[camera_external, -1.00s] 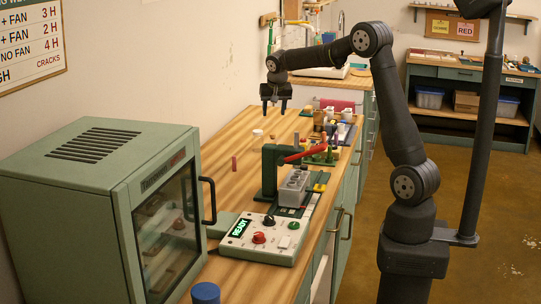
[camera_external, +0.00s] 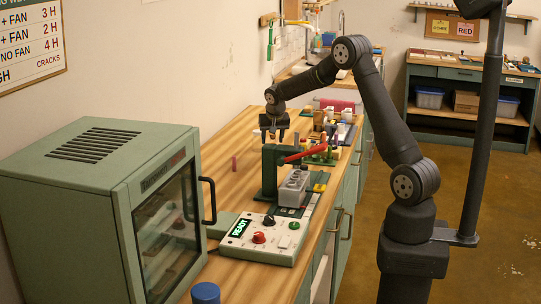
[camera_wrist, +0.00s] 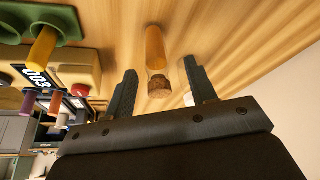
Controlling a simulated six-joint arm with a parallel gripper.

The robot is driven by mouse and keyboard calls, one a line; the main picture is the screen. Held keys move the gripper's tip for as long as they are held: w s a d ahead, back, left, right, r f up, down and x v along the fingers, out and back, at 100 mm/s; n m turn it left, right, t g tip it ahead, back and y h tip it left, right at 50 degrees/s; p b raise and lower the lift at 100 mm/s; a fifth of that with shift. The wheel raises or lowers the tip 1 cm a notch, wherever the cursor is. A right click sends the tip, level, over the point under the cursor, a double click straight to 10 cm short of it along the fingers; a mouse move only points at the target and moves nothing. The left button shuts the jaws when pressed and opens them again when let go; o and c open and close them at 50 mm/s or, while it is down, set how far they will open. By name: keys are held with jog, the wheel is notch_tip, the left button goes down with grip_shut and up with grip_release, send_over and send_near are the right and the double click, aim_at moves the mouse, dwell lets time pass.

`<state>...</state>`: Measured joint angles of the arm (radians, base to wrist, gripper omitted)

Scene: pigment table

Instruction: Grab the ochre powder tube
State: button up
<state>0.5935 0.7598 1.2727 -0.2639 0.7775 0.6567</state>
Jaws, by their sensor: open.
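The ochre powder tube (camera_wrist: 154,47), an orange-yellow tube with a brown cork-like end, lies ahead between the fingers of my gripper (camera_wrist: 158,85) in the wrist view. The fingers are spread and apart from it, with wood showing on both sides. In the external view my gripper (camera_external: 274,134) hangs low over the wooden bench, behind the green press; the ochre tube cannot be made out there.
A green lever press (camera_external: 272,170) with a red handle stands close in front of my gripper. A control box (camera_external: 262,240) and a green oven (camera_external: 100,200) are nearer the camera. A small reddish tube (camera_external: 234,163) stands on the bench. Several coloured items crowd the bench's right side.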

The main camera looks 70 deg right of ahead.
jog(key=x, duration=0.3)
jog(key=shift+s+d, duration=0.1)
jog(key=c, duration=1.1)
jog(key=shift+o, duration=0.2)
jog(key=shift+r, duration=0.1)
